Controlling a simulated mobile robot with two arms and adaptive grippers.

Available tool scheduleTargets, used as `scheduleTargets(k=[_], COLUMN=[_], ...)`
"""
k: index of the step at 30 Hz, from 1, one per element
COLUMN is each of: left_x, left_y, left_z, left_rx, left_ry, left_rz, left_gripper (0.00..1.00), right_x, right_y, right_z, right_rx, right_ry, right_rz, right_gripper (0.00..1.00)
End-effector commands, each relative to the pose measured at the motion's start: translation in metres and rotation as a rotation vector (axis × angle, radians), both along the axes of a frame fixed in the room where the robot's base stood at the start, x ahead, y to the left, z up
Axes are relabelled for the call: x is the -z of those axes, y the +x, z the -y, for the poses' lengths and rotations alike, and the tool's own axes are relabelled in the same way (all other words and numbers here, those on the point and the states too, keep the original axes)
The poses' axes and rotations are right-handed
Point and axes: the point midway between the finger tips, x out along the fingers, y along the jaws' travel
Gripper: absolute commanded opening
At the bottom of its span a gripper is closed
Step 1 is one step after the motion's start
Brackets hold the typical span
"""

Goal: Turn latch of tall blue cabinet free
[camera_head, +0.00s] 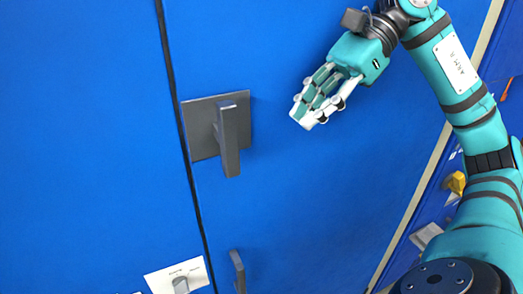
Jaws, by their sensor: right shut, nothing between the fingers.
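The tall blue cabinet (85,150) fills most of the head view, with a dark seam running down between its two door panels. A grey latch (229,140) on a square plate sits just right of the seam. Its handle hangs roughly downward. My right gripper (306,116) is to the right of the latch and a little higher, apart from it. Its fingers are shut and empty, pointing down and left toward the latch. My left gripper is not in the picture.
A white label plate with a grey knob (181,285) is at the bottom left of the seam. A second dark handle (238,270) shows at the bottom edge. Past the cabinet's right edge, a yellow object (456,183) and other small things show. The door face around the latch is clear.

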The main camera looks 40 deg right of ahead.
Motion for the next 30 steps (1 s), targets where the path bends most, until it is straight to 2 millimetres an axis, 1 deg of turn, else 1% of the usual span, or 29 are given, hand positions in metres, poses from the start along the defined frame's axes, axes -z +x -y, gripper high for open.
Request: scheduleTargets(k=[1,8,9,10,12,15,21,30], left_x=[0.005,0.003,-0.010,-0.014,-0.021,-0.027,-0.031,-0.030], left_y=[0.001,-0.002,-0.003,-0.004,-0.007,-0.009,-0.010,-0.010], left_z=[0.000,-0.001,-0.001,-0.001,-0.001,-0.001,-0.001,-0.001], left_rx=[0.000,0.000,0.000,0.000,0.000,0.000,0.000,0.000], left_ry=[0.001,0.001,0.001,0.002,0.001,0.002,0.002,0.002], left_rz=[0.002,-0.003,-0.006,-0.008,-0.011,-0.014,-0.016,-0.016], left_gripper=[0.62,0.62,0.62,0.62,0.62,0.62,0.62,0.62], right_x=[0.012,0.044,0.035,0.034,0.034,0.036,0.040,0.041], right_y=[0.001,0.009,0.011,0.012,0.014,0.017,0.019,0.019], right_z=[-0.009,-0.042,-0.049,-0.053,-0.063,-0.071,-0.079,-0.079], right_rx=[-0.006,-0.004,-0.004,-0.004,-0.004,-0.002,0.000,0.000], right_ry=[0.000,0.001,0.001,0.001,0.002,0.002,0.001,0.002], right_rz=[-0.001,-0.002,0.001,0.001,0.001,0.001,0.000,0.000], right_gripper=[0.00,0.00,0.00,0.00,0.00,0.00,0.00,0.00])
